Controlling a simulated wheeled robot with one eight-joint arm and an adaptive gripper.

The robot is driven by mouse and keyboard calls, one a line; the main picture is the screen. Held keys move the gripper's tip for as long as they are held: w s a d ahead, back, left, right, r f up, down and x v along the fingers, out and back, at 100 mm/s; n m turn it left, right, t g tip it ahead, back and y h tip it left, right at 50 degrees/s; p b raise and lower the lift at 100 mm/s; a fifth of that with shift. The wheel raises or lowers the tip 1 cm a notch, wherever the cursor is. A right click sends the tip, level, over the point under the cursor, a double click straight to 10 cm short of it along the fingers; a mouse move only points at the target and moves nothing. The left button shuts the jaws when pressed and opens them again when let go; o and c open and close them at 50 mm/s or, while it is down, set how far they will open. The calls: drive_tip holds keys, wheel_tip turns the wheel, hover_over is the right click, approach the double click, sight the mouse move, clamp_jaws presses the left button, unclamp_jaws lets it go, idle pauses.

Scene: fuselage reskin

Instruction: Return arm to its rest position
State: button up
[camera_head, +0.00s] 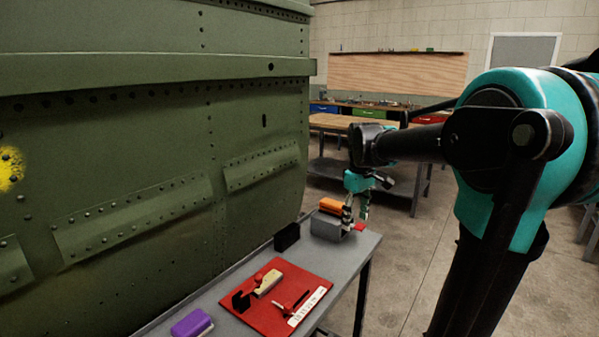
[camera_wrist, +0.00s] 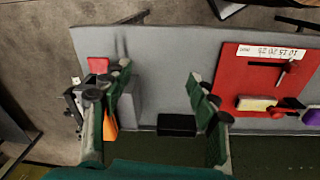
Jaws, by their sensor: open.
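My gripper (camera_head: 356,209) is at the end of my teal and black arm, low over the far end of a grey bench. In the wrist view, my gripper (camera_wrist: 155,105) has its two fingers spread apart with nothing held between them. A grey box (camera_head: 325,226) with an orange block (camera_head: 331,206) on it stands on the bench, right by the fingers in the head view. In the wrist view, the left finger partly hides the orange block (camera_wrist: 110,126). Whether a finger touches the box or block, I cannot tell.
The grey bench (camera_head: 228,293) runs along a green riveted fuselage panel (camera_head: 130,130). A wooden-topped workbench (camera_head: 335,122) stands behind; open floor lies right.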

drive_tip(key=s+d+f+m+t, duration=0.2)
drive_tip(key=s+f+m, duration=0.6)
drive_tip(key=s+f, duration=1)
drive_tip(key=shift+s+d+f+t, duration=0.25)
drive_tip(key=shift+f+t, duration=0.35)
drive_tip(key=shift+f, duration=0.35)
drive_tip(key=shift+o, duration=0.5)
